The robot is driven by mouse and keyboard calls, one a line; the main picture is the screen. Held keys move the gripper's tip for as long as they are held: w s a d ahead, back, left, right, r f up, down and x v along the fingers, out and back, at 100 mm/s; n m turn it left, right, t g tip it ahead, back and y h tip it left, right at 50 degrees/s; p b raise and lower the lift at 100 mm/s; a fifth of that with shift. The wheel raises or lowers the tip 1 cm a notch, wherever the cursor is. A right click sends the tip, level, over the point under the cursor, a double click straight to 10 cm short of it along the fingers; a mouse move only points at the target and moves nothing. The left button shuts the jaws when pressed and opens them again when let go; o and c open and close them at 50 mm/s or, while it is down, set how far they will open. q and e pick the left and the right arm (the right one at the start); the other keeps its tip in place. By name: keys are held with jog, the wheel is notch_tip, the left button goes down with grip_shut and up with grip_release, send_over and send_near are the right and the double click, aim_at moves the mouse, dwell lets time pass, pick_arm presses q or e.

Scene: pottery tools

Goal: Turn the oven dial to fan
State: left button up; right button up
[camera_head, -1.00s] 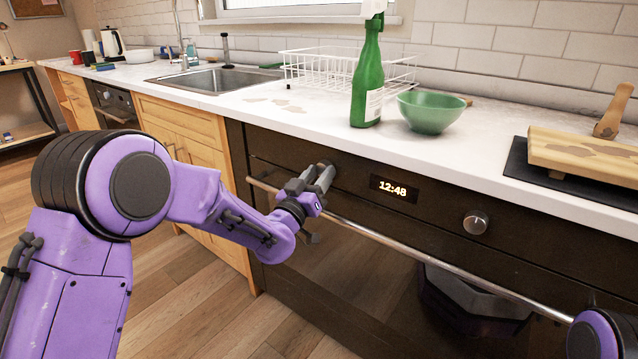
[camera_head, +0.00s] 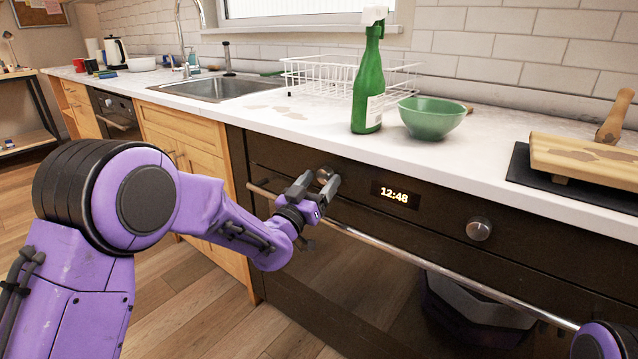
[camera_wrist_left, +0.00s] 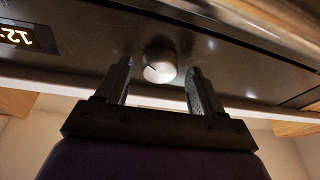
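The oven (camera_head: 345,270) has a dark front with a lit clock (camera_head: 396,195). Its left round metal dial (camera_head: 324,174) is partly framed by my left gripper (camera_head: 316,184). In the left wrist view, which looks upside down, the dial (camera_wrist_left: 160,66) sits between and just beyond the two open fingers (camera_wrist_left: 158,88), with gaps on both sides. A short dark mark shows on the dial's face; no fan symbol is legible. A second dial (camera_head: 479,228) is right of the clock. My right gripper is out of view.
A long oven handle (camera_head: 430,258) runs below the dials, close under my left gripper. On the white counter (camera_head: 300,125) above stand a green spray bottle (camera_head: 368,90), a green bowl (camera_head: 431,120) and a wire rack (camera_head: 310,75). A wooden board (camera_head: 585,157) lies at right.

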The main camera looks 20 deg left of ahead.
pick_arm(q)
jog(key=v, duration=1)
jog(key=shift+s+b, duration=0.25)
jog(key=shift+b, duration=0.05)
jog(key=shift+a, duration=0.1)
